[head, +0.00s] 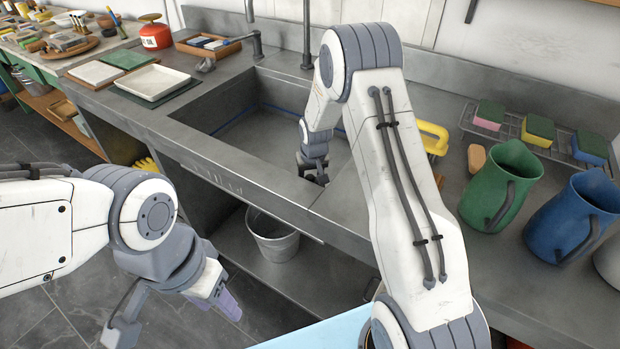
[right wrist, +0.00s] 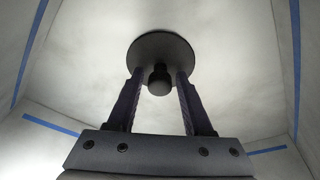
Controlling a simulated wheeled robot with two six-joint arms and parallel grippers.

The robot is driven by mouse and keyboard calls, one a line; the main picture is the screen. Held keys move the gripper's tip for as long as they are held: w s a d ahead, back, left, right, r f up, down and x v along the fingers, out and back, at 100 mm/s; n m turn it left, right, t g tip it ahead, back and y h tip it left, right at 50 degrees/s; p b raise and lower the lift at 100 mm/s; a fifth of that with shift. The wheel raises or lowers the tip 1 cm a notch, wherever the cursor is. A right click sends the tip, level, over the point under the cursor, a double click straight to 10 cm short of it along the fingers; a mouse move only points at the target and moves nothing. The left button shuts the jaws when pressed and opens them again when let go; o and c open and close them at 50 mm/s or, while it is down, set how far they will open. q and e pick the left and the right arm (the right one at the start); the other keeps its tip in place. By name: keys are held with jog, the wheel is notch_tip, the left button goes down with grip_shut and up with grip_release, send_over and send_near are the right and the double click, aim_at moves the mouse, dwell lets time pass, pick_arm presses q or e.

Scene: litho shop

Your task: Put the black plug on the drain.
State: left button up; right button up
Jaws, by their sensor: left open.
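The black plug (right wrist: 160,62), a dark round disc with a knob, shows in the right wrist view against the pale sink floor. My right gripper (right wrist: 159,78) has one finger on each side of the knob, with a narrow gap showing on both sides. In the head view my right gripper (head: 320,178) reaches down into the sink (head: 235,130), and the plug is hidden there. The drain is not visible; I cannot tell whether it lies under the plug. My left gripper (head: 176,325) is open and empty, in front of the counter at the lower left.
Blue tape (right wrist: 52,125) runs along the sink walls. Right of the sink stand a green jug (head: 497,185), a blue jug (head: 572,218) and a rack (head: 510,130) with sponges. A white tray (head: 152,84) lies to the left. A bucket (head: 272,238) stands under the counter.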

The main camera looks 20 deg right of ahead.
jog(key=shift+r, duration=0.1)
jog(key=shift+r, duration=0.25)
jog(key=v, duration=1.1)
jog(key=shift+r+p, duration=0.3)
jog(key=shift+p, duration=0.15)
jog(key=shift+s, duration=0.1)
